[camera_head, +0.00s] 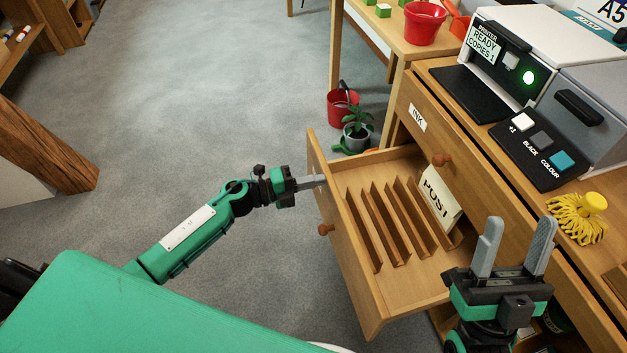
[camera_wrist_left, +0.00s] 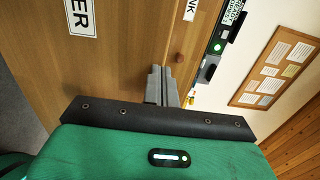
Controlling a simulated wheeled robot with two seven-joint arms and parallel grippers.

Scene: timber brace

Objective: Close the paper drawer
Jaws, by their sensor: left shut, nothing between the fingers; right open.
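The open wooden drawer (camera_head: 348,245) is pulled well out of the cabinet, with a round knob (camera_head: 326,229) on its front. Upright dividers stand inside it, and a card reading POST (camera_head: 440,195) leans at the back. In the left wrist view a label ending in "ER" (camera_wrist_left: 80,17) shows on the wood. My left gripper (camera_head: 320,181) is shut and empty, its tips at the far part of the drawer front; I cannot tell whether they touch. It also shows in the left wrist view (camera_wrist_left: 161,85). My right gripper (camera_head: 515,245) is open and empty near the drawer's right end.
Above is a shut drawer labelled INK (camera_head: 417,117). On the cabinet stand a printer (camera_head: 545,50), a button panel (camera_head: 540,145) and a yellow tasselled object (camera_head: 580,215). A potted plant (camera_head: 357,130) and red bucket (camera_head: 342,107) stand behind.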

